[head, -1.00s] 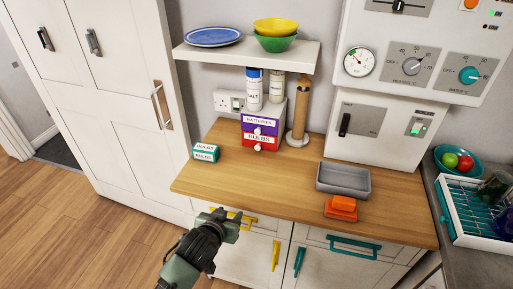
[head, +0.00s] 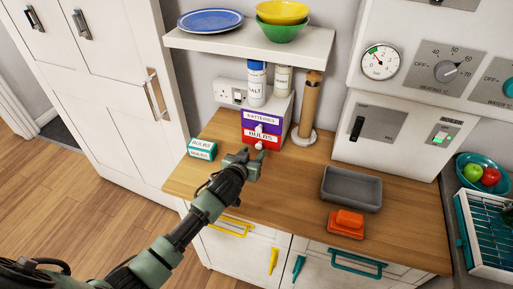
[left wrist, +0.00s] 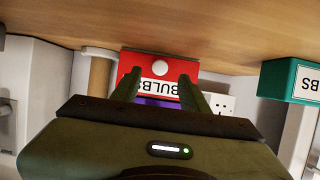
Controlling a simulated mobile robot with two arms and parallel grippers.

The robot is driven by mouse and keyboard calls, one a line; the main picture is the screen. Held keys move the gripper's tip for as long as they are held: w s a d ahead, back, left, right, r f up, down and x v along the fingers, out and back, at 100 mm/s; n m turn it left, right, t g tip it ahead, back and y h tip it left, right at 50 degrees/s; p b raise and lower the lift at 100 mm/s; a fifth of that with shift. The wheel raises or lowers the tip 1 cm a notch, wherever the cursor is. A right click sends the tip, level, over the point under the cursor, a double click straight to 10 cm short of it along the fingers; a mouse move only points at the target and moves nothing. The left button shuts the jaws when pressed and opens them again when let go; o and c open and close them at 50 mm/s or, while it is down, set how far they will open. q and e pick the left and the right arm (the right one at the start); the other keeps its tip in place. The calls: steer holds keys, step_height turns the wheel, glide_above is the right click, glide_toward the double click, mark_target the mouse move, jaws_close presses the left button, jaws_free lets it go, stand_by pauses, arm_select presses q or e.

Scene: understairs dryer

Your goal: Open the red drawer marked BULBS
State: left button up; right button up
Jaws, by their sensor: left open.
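The red drawer marked BULBS (head: 275,140) is the lower drawer of a small white unit at the back of the wooden counter. It looks shut, with a round white knob (left wrist: 160,68) on its front. The purple drawer marked BATTERIES (head: 262,121) is right above it. My left gripper (head: 252,157) is open in front of the red drawer. In the left wrist view, which is upside down, its two fingers (left wrist: 160,76) stand apart on either side of the knob's line. I cannot tell whether they touch it. My right gripper is not in view.
A teal and white box marked BULBS (head: 202,149) stands to the left on the counter (head: 290,176). A wooden cylinder on a pale base (head: 310,108) stands close right of the drawers. A grey tray (head: 351,188) and orange block (head: 346,224) lie right. A shelf (head: 245,42) overhangs.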

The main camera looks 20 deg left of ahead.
mark_target(258, 147)
arm_select(q)
steer(key=x, duration=0.3)
steer(key=shift+w+f, duration=0.3)
steer(key=shift+w, duration=0.3)
jaws_close()
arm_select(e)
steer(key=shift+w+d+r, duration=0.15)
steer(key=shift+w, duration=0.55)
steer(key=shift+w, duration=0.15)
